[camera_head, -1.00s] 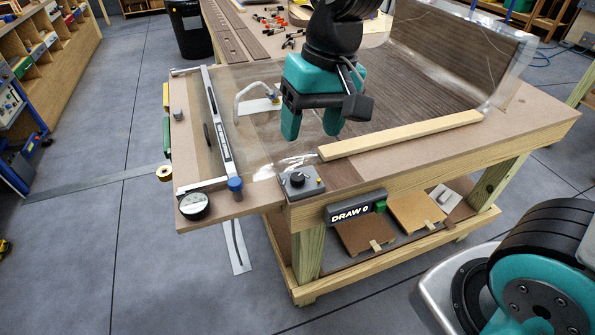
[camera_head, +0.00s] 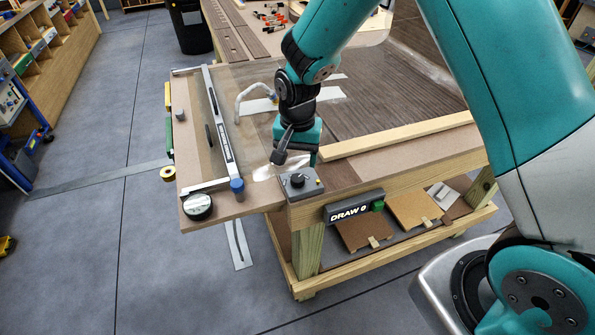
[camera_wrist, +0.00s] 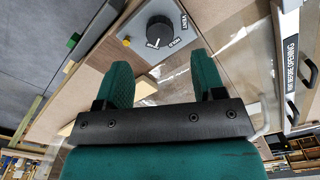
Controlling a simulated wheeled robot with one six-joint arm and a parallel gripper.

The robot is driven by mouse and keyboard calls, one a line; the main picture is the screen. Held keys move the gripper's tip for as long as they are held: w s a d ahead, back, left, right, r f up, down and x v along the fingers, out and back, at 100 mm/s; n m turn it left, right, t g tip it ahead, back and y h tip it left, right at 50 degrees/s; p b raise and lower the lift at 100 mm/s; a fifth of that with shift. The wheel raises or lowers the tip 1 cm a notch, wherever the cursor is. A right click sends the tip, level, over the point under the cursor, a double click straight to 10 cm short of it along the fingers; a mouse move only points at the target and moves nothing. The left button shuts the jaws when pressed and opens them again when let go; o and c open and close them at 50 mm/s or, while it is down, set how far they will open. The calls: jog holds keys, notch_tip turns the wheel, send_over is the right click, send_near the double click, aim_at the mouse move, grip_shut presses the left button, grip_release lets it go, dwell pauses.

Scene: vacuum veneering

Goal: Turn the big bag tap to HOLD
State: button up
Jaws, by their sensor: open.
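The tap is a round black knob on a small grey plate (camera_head: 298,184) at the table's near corner. My gripper (camera_head: 300,157) is just above and behind the tap, pointing down. In the wrist view my gripper (camera_wrist: 163,68) has its two teal fingers spread and empty, with the knob beyond their tips and apart from them. The head view partly hides the fingers.
A DRAW display with a green button (camera_head: 349,211) is on the table's front edge. A wooden batten (camera_head: 400,135) lies right of the tap. A clamp bar with a blue knob (camera_head: 237,186) and a round gauge (camera_head: 197,206) are to the left. A curved hose (camera_head: 240,98) stands behind.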

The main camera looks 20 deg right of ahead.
aim_at(297, 178)
notch_tip(297, 178, down, 6)
jog(key=shift+f+p, duration=0.25)
jog(key=shift+p, duration=0.3)
jog(key=shift+c, duration=0.3)
jog(key=c, duration=0.9)
